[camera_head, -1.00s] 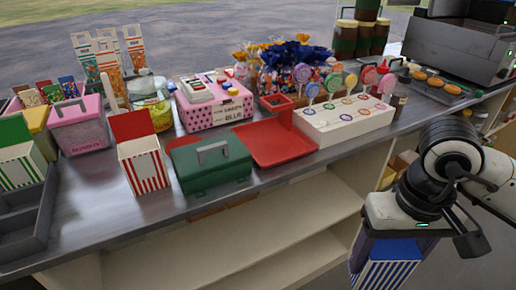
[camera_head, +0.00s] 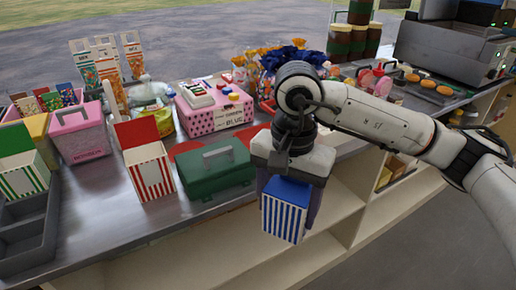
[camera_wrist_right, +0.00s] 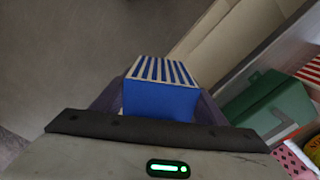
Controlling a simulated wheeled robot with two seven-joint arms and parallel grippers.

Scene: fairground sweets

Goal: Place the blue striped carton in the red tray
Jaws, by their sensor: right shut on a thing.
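The blue striped carton (camera_head: 284,211) is held in my right gripper (camera_head: 290,194), in front of the counter's edge and over the open shelf side. In the right wrist view the carton (camera_wrist_right: 160,98) sits between the two fingers, its plain blue face and striped side showing. The red tray (camera_head: 246,132) lies on the counter behind my right arm. My left gripper is not in view.
A green box with a handle (camera_head: 214,172) stands just left of the held carton. A red striped carton (camera_head: 150,172) stands further left. A pink dotted box (camera_head: 212,110) is behind. The white lollipop stand is mostly hidden behind my arm.

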